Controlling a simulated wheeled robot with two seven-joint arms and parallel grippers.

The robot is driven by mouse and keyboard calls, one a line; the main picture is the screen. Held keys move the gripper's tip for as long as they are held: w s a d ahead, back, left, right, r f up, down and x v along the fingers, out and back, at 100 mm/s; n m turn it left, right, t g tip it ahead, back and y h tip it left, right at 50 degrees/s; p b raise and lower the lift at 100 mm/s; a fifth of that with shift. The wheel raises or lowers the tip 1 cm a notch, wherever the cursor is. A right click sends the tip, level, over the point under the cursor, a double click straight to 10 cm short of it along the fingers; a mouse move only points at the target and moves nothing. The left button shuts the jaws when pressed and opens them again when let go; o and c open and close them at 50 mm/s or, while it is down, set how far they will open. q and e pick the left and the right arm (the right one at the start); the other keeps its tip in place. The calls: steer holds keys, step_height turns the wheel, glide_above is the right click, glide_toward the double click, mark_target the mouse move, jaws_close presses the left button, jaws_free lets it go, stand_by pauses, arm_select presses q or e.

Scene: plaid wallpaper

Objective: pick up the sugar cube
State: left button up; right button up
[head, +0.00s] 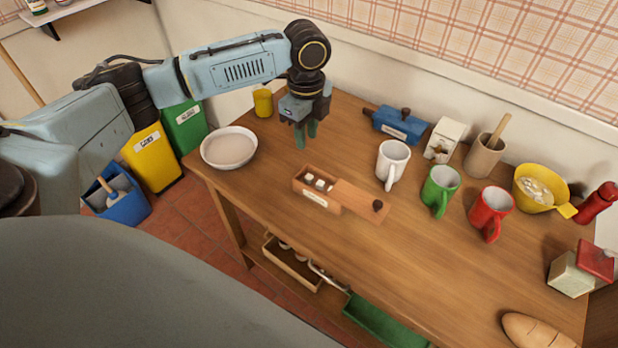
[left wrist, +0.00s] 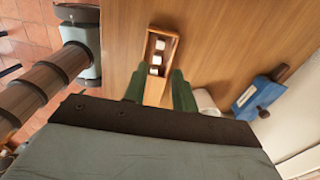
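Small white sugar cubes (head: 319,184) lie in an open wooden box (head: 301,188) with a label on its front, in the middle of the table. Its lid (head: 360,201) is slid out to the right. In the left wrist view, the cubes (left wrist: 156,59) show in a row inside the box (left wrist: 152,95). My left gripper (head: 306,137) points down above the table, behind the box in the head view. Its green fingers (left wrist: 158,72) are apart with nothing held between them, and in the left wrist view they frame the near part of the box. My right gripper is out of view.
A white bowl (head: 229,147) stands left of the box. A white mug (head: 392,164), green mug (head: 440,190) and red mug (head: 490,212) stand to the right. Bare tabletop (head: 400,260) lies in front of the mugs.

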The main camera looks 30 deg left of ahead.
arm_select(q)
steer(key=b, duration=0.1)
glide_above(309, 176)
steer(key=f, duration=0.7)
steer(key=shift+s+a+f, duration=0.1)
steer(key=shift+a, duration=0.15)
steer(key=f, duration=0.2)
steer(key=f+b, duration=0.1)
steer(key=f, duration=0.2)
steer(key=shift+d+f, duration=0.25)
steer(key=shift+f, duration=0.1)
jaws_close()
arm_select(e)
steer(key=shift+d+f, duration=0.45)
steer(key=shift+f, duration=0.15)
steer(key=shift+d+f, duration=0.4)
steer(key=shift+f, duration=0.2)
